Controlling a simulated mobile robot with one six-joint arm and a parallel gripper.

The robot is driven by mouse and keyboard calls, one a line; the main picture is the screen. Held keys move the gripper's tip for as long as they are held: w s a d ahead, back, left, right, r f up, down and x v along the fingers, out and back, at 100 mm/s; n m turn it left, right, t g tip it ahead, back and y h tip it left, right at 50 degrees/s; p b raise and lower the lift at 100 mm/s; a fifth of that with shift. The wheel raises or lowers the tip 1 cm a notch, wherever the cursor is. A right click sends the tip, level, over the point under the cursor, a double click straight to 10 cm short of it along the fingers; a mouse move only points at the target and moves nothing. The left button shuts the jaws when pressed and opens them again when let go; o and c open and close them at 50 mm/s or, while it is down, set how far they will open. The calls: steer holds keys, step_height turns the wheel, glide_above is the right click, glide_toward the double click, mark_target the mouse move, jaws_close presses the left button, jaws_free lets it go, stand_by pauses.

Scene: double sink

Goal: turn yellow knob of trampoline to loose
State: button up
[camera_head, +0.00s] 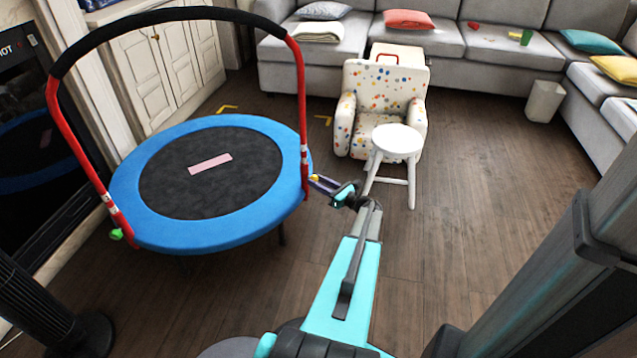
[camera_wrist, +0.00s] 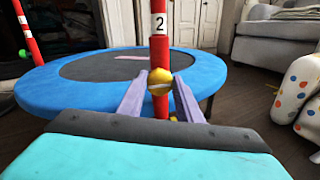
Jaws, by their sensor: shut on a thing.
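The trampoline (camera_head: 160,225) has a blue rim, a black mat and a red handle frame with a black padded top bar. The yellow knob (camera_wrist: 160,82) sits low on the red post (camera_wrist: 159,48), below a white label with a "2". It also shows small at the right post in the head view (camera_head: 314,178). My gripper (camera_head: 318,181) reaches the knob from the right. In the wrist view its two purple fingers (camera_wrist: 160,85) stand on either side of the knob, shut on it. A green knob (camera_head: 116,234) is on the other post.
A spotted child armchair (camera_head: 385,85) and a white stool (camera_head: 398,142) stand close right of my gripper. A grey sofa (camera_head: 450,45) lines the back. Wooden floor (camera_head: 480,210) is free to the right. A black fan-like stand (camera_head: 60,315) is at the lower left.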

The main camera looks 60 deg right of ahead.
steer(key=shift+s+a+f+n+b, duration=0.1)
steer(key=shift+n+b, duration=1.25)
steer(key=shift+n, duration=1.5)
steer(key=shift+w+a+f+n+b, duration=0.1)
steer(key=shift+n+b, duration=1.2)
steer(key=shift+n, duration=1.5)
steer(key=shift+s+a+f+n+b, duration=0.1)
steer(key=shift+n+b, duration=1.25)
steer(key=shift+n, duration=1.5)
steer(key=shift+r, duration=0.1)
steer(key=o, duration=1)
steer(key=shift+o, duration=0.2)
steer(key=shift+r, duration=0.1)
steer(key=s+a+p, duration=0.1)
steer(key=s+p, duration=0.3)
steer(key=s, duration=0.9)
steer(key=shift+s+a+p, duration=0.3)
